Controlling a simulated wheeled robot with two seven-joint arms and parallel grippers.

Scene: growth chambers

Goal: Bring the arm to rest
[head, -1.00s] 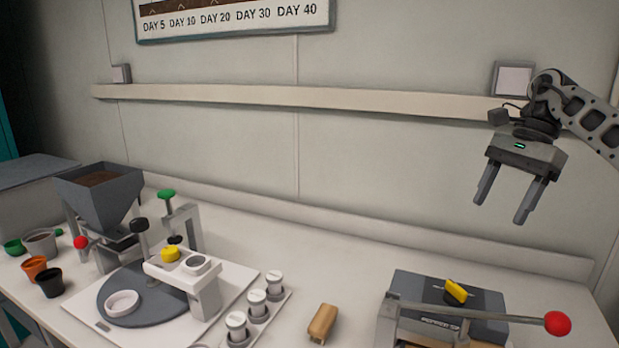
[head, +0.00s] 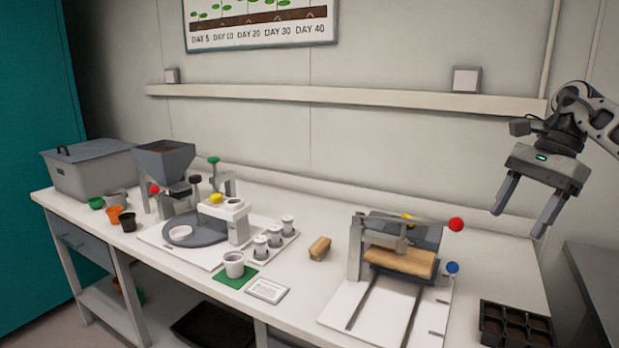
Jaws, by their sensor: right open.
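My right arm comes in from the right edge. My right gripper (head: 518,219) is open and empty, its two fingers apart and pointing down. It hangs in the air to the right of the press, clear of the worktop (head: 310,286) and of everything on it. My left arm and gripper are not in view.
A press (head: 356,250) with a red-knobbed lever (head: 456,224) stands at the worktop's right part. A black cell tray (head: 515,325) lies at the front right.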

